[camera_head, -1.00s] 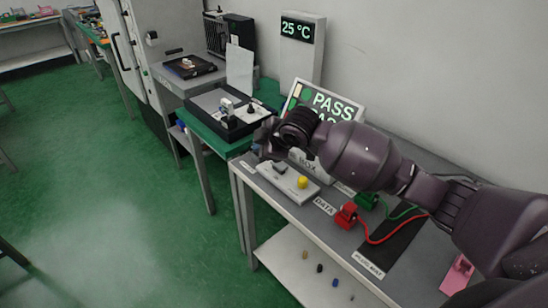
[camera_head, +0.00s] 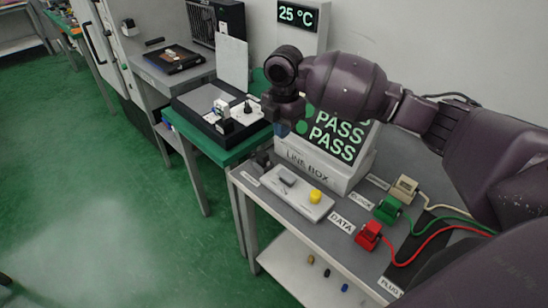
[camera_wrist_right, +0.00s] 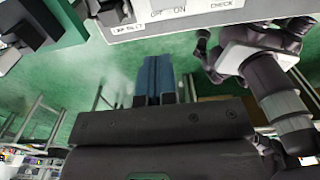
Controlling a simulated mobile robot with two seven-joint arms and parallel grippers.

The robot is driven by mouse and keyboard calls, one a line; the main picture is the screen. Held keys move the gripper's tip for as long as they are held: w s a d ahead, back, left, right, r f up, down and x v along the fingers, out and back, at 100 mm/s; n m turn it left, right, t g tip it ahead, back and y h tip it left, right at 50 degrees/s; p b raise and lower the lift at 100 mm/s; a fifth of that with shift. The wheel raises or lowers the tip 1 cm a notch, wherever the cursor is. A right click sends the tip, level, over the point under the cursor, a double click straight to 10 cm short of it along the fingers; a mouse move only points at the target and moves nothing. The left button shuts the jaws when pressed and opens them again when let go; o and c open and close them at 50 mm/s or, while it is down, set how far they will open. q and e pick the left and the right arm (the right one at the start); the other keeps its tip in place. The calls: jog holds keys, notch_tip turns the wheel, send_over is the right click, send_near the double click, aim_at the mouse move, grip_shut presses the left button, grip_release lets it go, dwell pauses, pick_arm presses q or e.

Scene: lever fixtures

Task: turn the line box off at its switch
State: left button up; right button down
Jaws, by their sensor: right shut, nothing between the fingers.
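The line box (camera_head: 318,168) is a white case on the grey table, with a lit screen (camera_head: 335,130) showing PASS in green. A white switch panel (camera_head: 301,192) lies in front of it. It carries a grey rocker switch (camera_head: 288,179) and a yellow button (camera_head: 315,196). The panel's edge, marked OFF, ON and CHECK (camera_wrist_right: 190,14), crosses the top of the right wrist view. My left gripper is not in view.
Red (camera_head: 369,236), green (camera_head: 387,209) and beige (camera_head: 404,188) plugs with cables stand right of the panel. A dark block (camera_head: 262,159) sits left of it. A green table (camera_head: 214,148) with a black tray adjoins on the left. My right arm covers part of the screen.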

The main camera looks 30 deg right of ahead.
aim_at(281, 174)
notch_tip(281, 174, down, 14)
jog(key=shift+r+b, duration=0.25)
jog(key=shift+b, duration=0.7)
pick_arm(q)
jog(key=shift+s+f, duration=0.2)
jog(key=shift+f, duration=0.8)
pick_arm(e)
jog(key=shift+f, duration=0.2)
jog(key=shift+f, duration=0.15)
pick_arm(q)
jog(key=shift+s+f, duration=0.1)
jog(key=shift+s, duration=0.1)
